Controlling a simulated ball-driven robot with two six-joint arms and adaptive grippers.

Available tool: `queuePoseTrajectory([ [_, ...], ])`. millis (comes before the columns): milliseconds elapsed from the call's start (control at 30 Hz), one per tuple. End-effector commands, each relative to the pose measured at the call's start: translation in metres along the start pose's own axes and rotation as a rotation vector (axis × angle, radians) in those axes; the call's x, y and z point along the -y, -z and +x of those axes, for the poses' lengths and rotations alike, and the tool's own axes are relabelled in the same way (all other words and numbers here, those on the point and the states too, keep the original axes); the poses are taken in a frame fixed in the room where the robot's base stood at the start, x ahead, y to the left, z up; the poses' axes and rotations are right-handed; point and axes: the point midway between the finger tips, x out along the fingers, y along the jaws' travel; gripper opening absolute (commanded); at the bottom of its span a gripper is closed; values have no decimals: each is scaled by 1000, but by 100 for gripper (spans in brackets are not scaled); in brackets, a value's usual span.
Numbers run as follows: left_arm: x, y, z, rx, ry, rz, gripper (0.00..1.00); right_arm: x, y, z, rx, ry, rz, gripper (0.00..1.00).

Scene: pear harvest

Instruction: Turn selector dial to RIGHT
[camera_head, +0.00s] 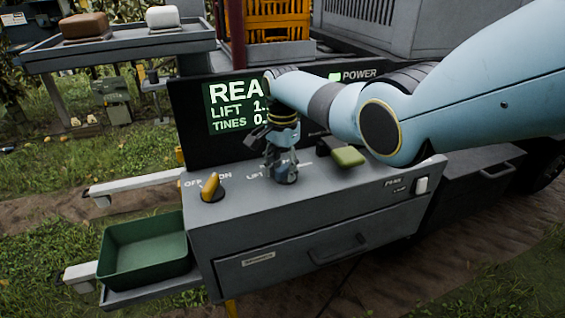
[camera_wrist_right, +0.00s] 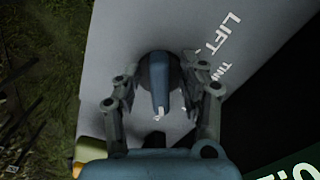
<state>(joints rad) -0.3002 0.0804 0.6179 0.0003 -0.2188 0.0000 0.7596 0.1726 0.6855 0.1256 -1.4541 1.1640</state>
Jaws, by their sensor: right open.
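The selector dial (camera_wrist_right: 160,88) shows in the right wrist view as a blue-grey pointer knob on a dark round base, beside the white LIFT lettering. My right gripper (camera_wrist_right: 155,78) is open, with one finger on each side of the knob. Gaps show between the fingers and the knob. In the head view my right gripper (camera_head: 283,170) points down at the panel top (camera_head: 255,205) and hides most of the dial. My left gripper is not in view.
A yellow OFF/ON knob (camera_head: 211,187) stands left of the gripper, and a green pad-like control (camera_head: 348,156) stands right. The screen (camera_head: 235,107) rises behind. A green bin (camera_head: 145,250) sits at lower left, and a white switch (camera_head: 421,185) is at the panel's right.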

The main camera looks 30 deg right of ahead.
Motion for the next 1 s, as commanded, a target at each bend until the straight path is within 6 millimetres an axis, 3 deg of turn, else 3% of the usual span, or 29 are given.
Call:
queuePoseTrajectory([
  [167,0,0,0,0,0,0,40,1,1,-18,-2,3,0,42],
  [400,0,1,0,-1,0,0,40,1,1,-72,-2,5,0,42],
  [600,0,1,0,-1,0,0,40,1,0,-106,-1,2,1,42],
  [767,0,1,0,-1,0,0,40,0,0,-118,0,0,1,42],
  [1000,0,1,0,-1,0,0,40,0,0,-119,0,0,1,42],
])
